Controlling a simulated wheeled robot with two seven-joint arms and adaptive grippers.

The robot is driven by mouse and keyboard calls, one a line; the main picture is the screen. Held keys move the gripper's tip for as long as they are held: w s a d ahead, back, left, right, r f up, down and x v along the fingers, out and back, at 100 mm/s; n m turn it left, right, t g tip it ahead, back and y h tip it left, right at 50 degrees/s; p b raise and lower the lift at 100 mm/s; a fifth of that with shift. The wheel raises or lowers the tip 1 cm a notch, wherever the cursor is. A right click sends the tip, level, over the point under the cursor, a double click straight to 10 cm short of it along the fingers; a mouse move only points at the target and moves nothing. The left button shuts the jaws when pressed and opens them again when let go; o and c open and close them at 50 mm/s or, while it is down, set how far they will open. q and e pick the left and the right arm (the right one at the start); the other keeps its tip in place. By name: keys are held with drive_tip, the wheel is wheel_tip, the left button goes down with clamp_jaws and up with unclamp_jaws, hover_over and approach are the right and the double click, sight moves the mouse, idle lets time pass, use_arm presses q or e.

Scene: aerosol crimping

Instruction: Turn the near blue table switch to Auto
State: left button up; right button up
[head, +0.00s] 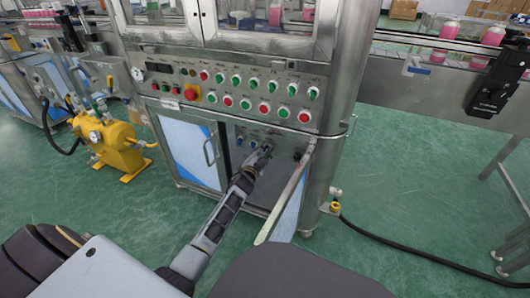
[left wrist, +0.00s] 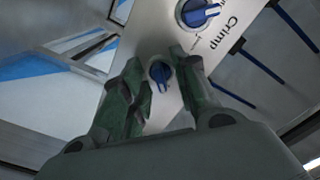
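My left gripper (head: 262,156) reaches into the open cabinet bay below the button panel, at a small panel with blue switches (head: 240,140). In the left wrist view my left gripper (left wrist: 158,66) has its two green-grey fingers apart. A round blue switch (left wrist: 161,74) sits between them, its knob pointing down in the picture. I see gaps beside it, and contact cannot be told. A second blue switch (left wrist: 198,13) is beyond, by the printed word "Crimp". The label of the switch between the fingers is hidden. My right gripper is not in view.
An open cabinet door (head: 287,192) stands just right of my left arm. The closed door (head: 188,150) is on the left. The button panel (head: 245,92) is above. A yellow pump (head: 118,145) stands left, and a black hose (head: 420,252) crosses the green floor on the right.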

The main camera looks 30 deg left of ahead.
use_arm(q)
clamp_jaws()
